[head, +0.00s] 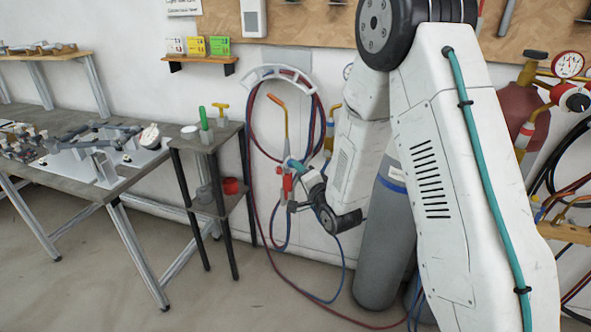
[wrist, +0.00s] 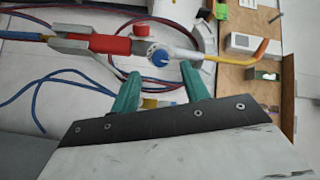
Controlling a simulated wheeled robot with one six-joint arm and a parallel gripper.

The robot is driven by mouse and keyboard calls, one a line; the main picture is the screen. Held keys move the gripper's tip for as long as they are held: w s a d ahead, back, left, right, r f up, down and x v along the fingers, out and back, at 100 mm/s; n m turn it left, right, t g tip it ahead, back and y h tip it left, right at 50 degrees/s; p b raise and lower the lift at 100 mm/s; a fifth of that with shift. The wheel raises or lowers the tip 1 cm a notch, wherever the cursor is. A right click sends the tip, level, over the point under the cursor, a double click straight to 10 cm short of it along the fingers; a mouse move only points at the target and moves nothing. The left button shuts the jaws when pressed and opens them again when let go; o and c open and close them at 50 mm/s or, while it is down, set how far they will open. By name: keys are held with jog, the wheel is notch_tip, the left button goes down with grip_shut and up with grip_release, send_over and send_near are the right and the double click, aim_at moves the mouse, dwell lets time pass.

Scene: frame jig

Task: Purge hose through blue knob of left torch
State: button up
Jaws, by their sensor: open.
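The left torch (head: 286,135) hangs by the wall, with an orange curved tip and a red part. In the wrist view the torch (wrist: 200,55) lies across the top, with its red part (wrist: 105,45) to the left of the round blue knob (wrist: 160,57). My gripper (wrist: 161,73) has two green fingers, open and empty. The fingertips are just short of the knob, one on each side of it in the picture; I cannot tell whether they touch. In the head view my gripper (head: 301,168) is beside the torch, and the blue knob cannot be made out.
Red and blue hoses (head: 249,140) loop on a white wall hanger (head: 277,73) and trail to the floor. Another orange-tipped torch (head: 332,118) hangs to the right. A grey cylinder (head: 382,245) stands behind my arm. A small stand (head: 213,137) and workbench (head: 75,180) are at left.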

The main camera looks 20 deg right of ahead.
jog(key=shift+s+d+r, duration=0.1)
jog(key=shift+s+d, duration=0.1)
jog(key=shift+s, duration=1.35)
jog(key=s+d+f+n+g+h, duration=0.1)
jog(key=s+f+n+g, duration=0.25)
jog(key=f+g, duration=0.4)
jog(key=s+d+n+g+h, duration=0.1)
jog(key=s+d+n+g, duration=0.2)
jog(key=s, duration=0.4)
jog(key=s+a+r+n+g, duration=0.2)
jog(key=s+r+n+g, duration=0.3)
jog(key=s+r, duration=1.9)
jog(key=shift+s+r+n, duration=0.25)
jog(key=shift+s+n, duration=0.2)
jog(key=shift+s, duration=1.5)
jog(key=shift+a, duration=0.1)
